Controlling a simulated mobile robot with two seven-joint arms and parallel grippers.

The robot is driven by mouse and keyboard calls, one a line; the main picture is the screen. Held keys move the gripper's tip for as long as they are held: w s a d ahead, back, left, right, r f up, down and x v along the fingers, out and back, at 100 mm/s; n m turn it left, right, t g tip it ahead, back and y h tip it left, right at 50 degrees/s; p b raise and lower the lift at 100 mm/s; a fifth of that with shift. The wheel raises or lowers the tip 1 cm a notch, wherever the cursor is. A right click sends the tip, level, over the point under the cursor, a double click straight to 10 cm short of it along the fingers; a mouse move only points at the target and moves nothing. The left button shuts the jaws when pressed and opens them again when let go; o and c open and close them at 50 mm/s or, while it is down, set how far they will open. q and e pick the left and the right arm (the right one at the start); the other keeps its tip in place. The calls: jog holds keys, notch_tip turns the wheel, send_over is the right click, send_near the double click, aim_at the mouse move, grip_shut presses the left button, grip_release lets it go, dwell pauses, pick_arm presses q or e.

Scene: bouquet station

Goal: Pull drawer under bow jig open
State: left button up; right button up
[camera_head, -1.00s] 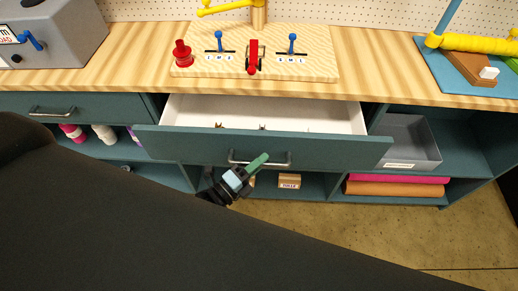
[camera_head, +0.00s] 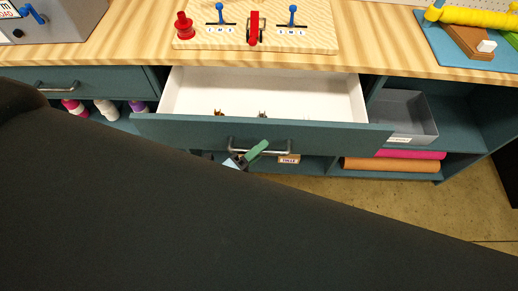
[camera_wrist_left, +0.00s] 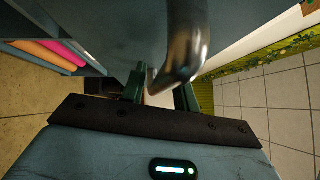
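The teal drawer (camera_head: 190,131) under the bow jig (camera_head: 215,42) stands well out from the bench. Its white inside shows, with a few small things near the front wall. The metal drawer handle (camera_head: 284,152) is on the drawer front and shows large in the left wrist view (camera_wrist_left: 186,45). The exact contact is partly hidden. My right gripper is not in view.
A closed drawer with its own handle (camera_head: 57,86) is at left, above shelved spools (camera_head: 105,110). A grey bin (camera_head: 412,118) and pink and orange rolls (camera_head: 390,164) sit at right. My black arm covers the lower picture. Floor shows at lower right.

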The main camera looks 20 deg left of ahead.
pick_arm(q)
jog(key=shift+o, duration=0.6)
